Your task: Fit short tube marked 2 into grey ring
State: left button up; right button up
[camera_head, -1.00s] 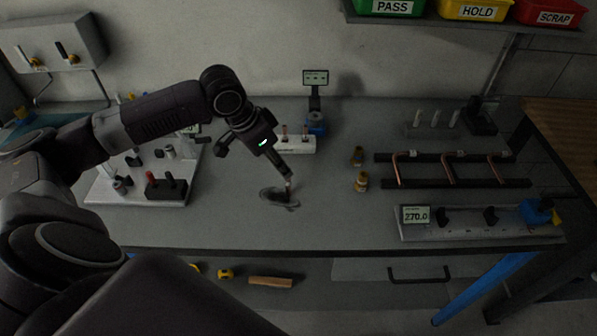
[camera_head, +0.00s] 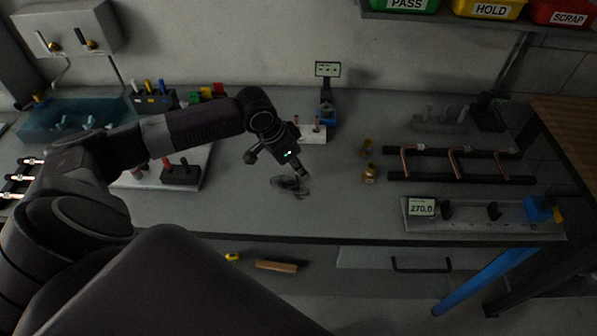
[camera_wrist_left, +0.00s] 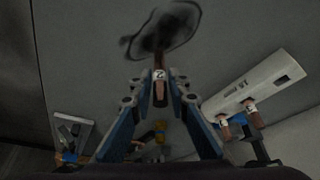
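The short tube marked 2 (camera_wrist_left: 160,91) is copper with a white label. My left gripper (camera_wrist_left: 160,84) is shut on it, with a finger on each side, in the left wrist view. In the head view the left gripper (camera_head: 305,177) hangs low over the middle of the table; the tube is too small and dark to make out there. A dark looped shape (camera_head: 290,186) lies on the table just left of the fingertips. It also shows beyond the tube in the wrist view (camera_wrist_left: 162,30). I cannot tell whether it is the grey ring or partly shadow. My right gripper is not in view.
A white block (camera_head: 312,134) with copper tubes stands behind the gripper. Brass fittings (camera_head: 370,174) stand to its right. Further right are a dark rack with bent copper tubes (camera_head: 455,160) and a gauge reading 270.0 (camera_head: 421,207). The table's front middle is clear.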

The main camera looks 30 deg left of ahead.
pick_arm(q)
grip_shut()
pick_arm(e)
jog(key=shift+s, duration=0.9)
pick_arm(q)
jog(key=shift+r, duration=0.15)
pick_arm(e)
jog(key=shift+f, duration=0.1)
